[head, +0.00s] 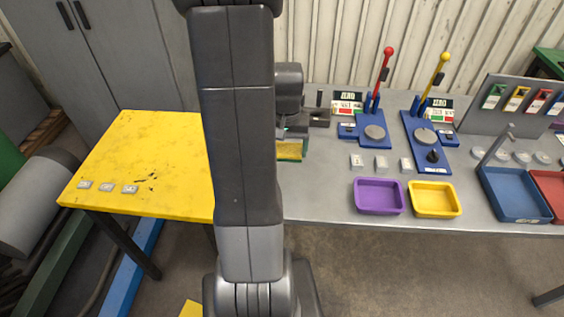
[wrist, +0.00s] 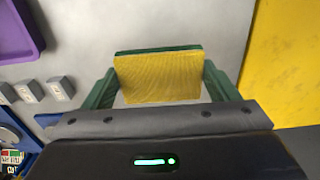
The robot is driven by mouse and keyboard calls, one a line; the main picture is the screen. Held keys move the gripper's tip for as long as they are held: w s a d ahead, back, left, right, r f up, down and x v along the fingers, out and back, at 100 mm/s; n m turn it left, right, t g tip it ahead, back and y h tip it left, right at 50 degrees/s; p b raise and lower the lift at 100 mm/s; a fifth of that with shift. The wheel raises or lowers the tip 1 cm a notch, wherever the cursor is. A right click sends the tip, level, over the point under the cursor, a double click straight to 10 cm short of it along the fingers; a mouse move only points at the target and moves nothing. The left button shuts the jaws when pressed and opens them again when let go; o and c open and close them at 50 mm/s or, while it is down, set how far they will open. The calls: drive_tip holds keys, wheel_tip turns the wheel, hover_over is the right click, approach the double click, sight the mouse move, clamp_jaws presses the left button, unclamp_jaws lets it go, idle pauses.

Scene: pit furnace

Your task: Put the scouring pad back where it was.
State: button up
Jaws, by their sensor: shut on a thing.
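The scouring pad (wrist: 158,78), yellow with a green layer along one edge, is between the two green fingers of my gripper (wrist: 160,84) in the wrist view. The fingers press on its two sides. In the head view the pad (head: 290,150) shows beside my arm, at the left end of the grey bench (head: 320,205), close to the yellow table (head: 150,160). My arm hides part of this area. I cannot tell whether the pad touches the bench top.
Purple (head: 379,196) and yellow (head: 434,199) trays stand at the bench front, with blue lever presses (head: 372,130) behind. Small grey blocks (head: 381,162) lie between. A blue tray (head: 513,195) is to the right. Small plates (head: 107,187) lie on the yellow table, otherwise mostly clear.

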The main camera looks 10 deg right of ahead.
sight(285, 178)
drive_tip(key=shift+w+f, duration=0.1)
drive_tip(key=shift+f, duration=0.3)
drive_tip(key=shift+f+p, duration=0.4)
drive_tip(key=shift+f, duration=4.15)
drive_tip(key=shift+f, duration=0.15)
drive_tip(key=o, duration=0.9)
wheel_tip(285, 178, up, 12)
drive_tip(key=shift+r, duration=0.2)
